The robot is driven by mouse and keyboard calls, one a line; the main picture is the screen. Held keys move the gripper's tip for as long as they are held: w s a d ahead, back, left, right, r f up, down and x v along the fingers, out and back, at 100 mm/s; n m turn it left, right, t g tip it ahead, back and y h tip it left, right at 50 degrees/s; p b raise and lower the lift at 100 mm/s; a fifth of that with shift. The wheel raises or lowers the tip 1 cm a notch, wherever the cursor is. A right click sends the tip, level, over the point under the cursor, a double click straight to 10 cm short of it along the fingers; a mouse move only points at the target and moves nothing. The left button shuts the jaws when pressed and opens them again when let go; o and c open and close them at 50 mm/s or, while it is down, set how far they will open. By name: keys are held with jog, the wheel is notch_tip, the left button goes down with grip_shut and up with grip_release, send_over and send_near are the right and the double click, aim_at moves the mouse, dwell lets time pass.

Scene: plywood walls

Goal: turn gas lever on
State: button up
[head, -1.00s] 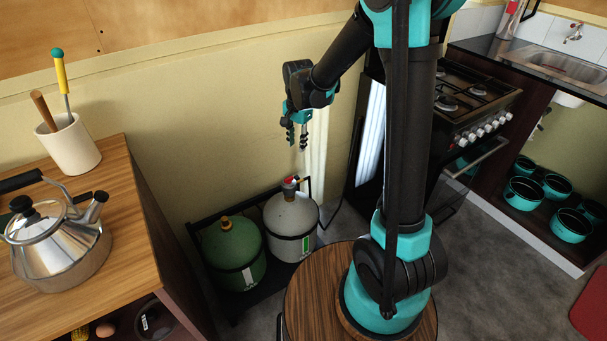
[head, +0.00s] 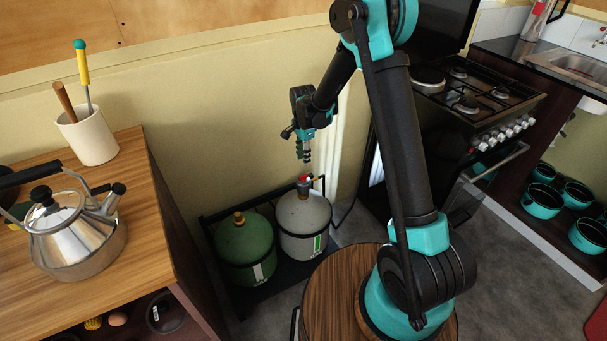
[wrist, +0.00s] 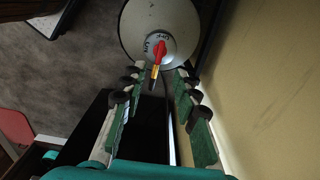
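The gas lever is a small red handle (wrist: 159,49) on top of the white gas cylinder (wrist: 130,22). In the wrist view it lies between and just beyond my fingertips, over a pale round collar with lettering I cannot read. In the head view the red lever (head: 305,178) shows on the white cylinder (head: 303,222). My gripper (head: 306,158) hangs just above it, pointing down. In the wrist view my gripper (wrist: 160,78) is open, with green-padded fingers on either side and nothing held. A yellow-tipped piece (wrist: 154,72) extends from the lever toward me.
A green gas cylinder (head: 243,250) stands left of the white one in a black rack (head: 262,296). The yellow wall (head: 230,130) is close behind. A wooden counter (head: 150,208) with a kettle (head: 72,238) is at left, and a stove (head: 470,95) is at right.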

aim_at(303, 176)
notch_tip(303, 176, down, 9)
jog(key=shift+f, duration=0.1)
dwell(0.4)
grip_shut()
